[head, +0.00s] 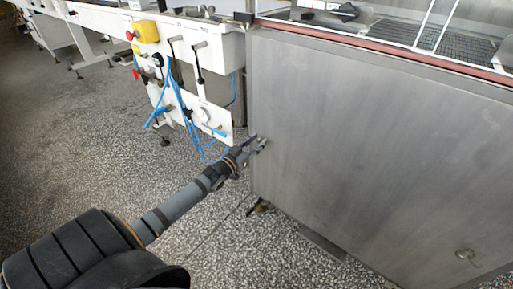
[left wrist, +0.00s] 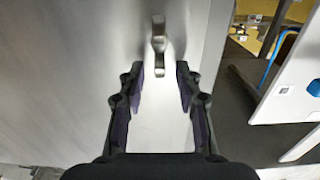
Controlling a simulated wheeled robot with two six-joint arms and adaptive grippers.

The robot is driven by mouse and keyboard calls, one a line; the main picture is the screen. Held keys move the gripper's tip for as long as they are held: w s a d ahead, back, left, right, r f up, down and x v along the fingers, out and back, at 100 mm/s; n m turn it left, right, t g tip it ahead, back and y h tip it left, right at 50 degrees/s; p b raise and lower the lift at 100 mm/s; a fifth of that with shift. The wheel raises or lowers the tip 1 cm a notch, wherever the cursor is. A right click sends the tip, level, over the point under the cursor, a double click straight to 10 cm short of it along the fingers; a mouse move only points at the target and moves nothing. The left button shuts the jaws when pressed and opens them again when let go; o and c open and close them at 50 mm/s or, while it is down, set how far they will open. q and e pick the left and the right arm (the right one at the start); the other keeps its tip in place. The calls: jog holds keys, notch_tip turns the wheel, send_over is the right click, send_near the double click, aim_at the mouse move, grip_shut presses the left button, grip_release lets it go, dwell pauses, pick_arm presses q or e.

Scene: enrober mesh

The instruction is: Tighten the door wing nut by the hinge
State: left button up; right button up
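The metal wing nut (left wrist: 158,44) sits on the grey steel door near its left edge; its two wings line up lengthwise in the left wrist view. In the head view it shows small (head: 262,142) at the tip of my left gripper (head: 249,148). In the left wrist view my left gripper (left wrist: 159,70) is open, one finger on each side of the nut's line. The nut's lower wing is near the gap between the fingertips; I see no finger touching it. The door (head: 370,140) is closed flat. My right gripper is not in view.
A second wing nut (head: 467,257) is on the door's lower right. Left of the door stands a white control panel (head: 205,110) with levers, blue hoses and a yellow switch box (head: 146,31). The speckled floor (head: 90,150) at left is mostly clear.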

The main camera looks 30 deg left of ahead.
pick_arm(q)
jog(key=shift+w, duration=0.1)
jog(key=shift+c, duration=0.4)
grip_shut()
